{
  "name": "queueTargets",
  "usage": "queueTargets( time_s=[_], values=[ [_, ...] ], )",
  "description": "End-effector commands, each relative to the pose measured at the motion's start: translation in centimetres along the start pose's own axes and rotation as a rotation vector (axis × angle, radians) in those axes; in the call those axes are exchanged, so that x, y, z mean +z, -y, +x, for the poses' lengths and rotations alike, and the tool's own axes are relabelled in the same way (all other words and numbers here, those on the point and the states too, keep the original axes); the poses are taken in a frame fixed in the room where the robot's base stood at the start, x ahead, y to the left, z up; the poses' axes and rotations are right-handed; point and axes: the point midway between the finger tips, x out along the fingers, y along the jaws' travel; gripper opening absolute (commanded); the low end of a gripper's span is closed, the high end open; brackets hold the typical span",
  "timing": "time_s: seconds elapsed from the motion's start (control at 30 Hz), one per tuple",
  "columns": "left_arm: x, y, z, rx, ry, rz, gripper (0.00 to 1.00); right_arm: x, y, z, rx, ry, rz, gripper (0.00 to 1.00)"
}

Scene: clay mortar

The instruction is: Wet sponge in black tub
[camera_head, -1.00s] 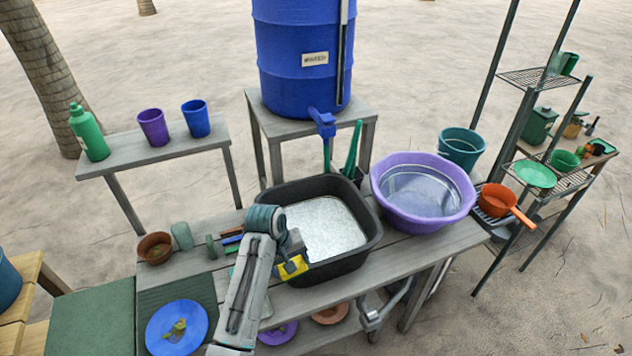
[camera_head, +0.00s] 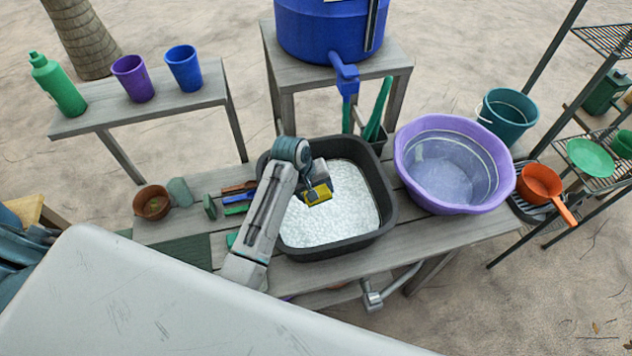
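The black tub (camera_head: 387,219) stands on the plank table and holds a white, bubbly-looking surface. My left gripper (camera_head: 317,188) hangs over the left part of the tub, its arm coming in from the lower left. A small yellow sponge (camera_head: 319,194) sits at the fingertips. The gripper seems shut on it; the fingers are mostly hidden. The sponge is above or at the white surface; I cannot tell if it touches. My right gripper is not in view.
A purple basin (camera_head: 400,165) stands right of the tub. The blue barrel's tap (camera_head: 346,78) is behind it. A brown pot (camera_head: 152,203) and small coloured items lie left. An orange pan (camera_head: 540,184) is at right. A grey metal fitting (camera_head: 373,299) shows below the table's front edge.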

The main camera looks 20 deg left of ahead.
Motion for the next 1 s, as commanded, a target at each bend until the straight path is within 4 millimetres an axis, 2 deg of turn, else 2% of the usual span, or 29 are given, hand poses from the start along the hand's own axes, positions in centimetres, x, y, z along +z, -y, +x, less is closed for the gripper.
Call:
queueTargets(
  time_s=[0.13, 0.27, 0.37, 0.5, 0.67, 0.8, 1.0],
  values=[
    [0.0, 0.7, 2.1, -0.001, 0.002, 0.000, 0.47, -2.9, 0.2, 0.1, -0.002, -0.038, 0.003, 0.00],
    [0.1, 1.2, 3.8, -0.002, 0.003, -0.001, 0.47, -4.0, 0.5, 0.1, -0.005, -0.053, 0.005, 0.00],
    [0.1, 1.7, 5.2, -0.002, 0.003, -0.001, 0.47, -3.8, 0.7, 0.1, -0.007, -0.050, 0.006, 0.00],
    [0.1, 2.3, 7.0, -0.002, 0.002, 0.000, 0.47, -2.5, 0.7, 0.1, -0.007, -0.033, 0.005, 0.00],
    [0.0, 3.0, 9.7, 0.000, 0.000, 0.000, 0.47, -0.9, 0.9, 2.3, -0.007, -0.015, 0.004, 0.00],
    [0.0, 3.5, 11.3, 0.000, -0.001, 0.001, 0.47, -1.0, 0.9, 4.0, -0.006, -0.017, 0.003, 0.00],
    [0.0, 3.9, 12.3, 0.000, 0.000, 0.000, 0.47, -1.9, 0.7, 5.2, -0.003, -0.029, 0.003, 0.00]
  ],
)
